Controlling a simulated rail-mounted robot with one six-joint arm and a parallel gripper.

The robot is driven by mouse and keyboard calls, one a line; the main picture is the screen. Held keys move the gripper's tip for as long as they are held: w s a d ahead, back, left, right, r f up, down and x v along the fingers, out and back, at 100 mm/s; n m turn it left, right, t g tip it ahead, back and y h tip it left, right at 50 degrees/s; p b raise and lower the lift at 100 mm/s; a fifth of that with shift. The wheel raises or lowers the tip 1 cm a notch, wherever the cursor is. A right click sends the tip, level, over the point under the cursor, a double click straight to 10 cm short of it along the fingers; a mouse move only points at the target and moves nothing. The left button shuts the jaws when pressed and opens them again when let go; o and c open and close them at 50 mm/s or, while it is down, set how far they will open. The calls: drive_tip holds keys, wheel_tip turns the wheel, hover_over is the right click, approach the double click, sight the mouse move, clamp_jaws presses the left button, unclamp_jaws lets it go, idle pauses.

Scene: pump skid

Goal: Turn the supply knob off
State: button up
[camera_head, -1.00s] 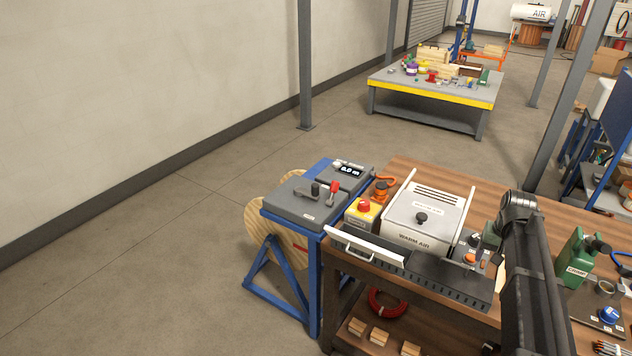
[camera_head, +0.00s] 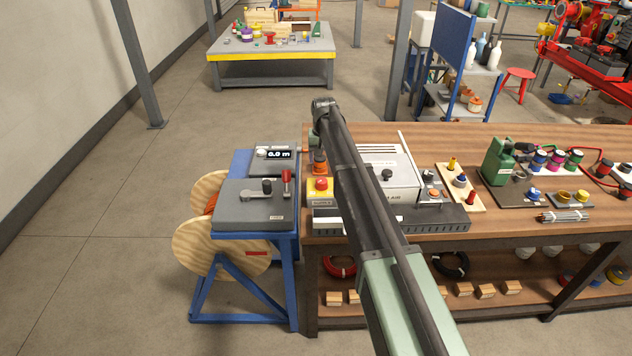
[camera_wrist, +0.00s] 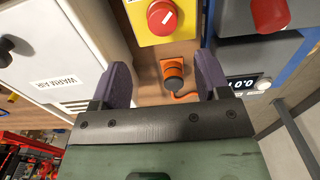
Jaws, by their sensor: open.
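A red round knob (camera_head: 321,184) with a white pointer line sits on a yellow box (camera_head: 319,197) at the bench's left end. The knob also shows at the top of the wrist view (camera_wrist: 162,17), with its pointer slanted. The box's label is too small to read, so I cannot confirm it is the supply knob. My gripper (camera_wrist: 163,72) is open and empty, its two purple-grey fingers spread below the knob in the wrist view. An orange and black connector (camera_wrist: 174,75) shows between them. The head view does not show the fingers, only my arm.
The white warm air unit (camera_wrist: 62,55) stands on one side of the box. On the other is a grey console (camera_head: 255,205) with a red-topped lever (camera_head: 287,182) and a display (camera_head: 280,154). An orange cable runs from the connector.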

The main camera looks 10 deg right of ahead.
sight(322, 180)
wheel_tip(322, 180, down, 10)
drive_tip(key=b, duration=0.9)
drive_tip(key=shift+a+f, duration=0.1)
drive_tip(key=shift+a, duration=0.05)
drive_tip(key=c, duration=0.9)
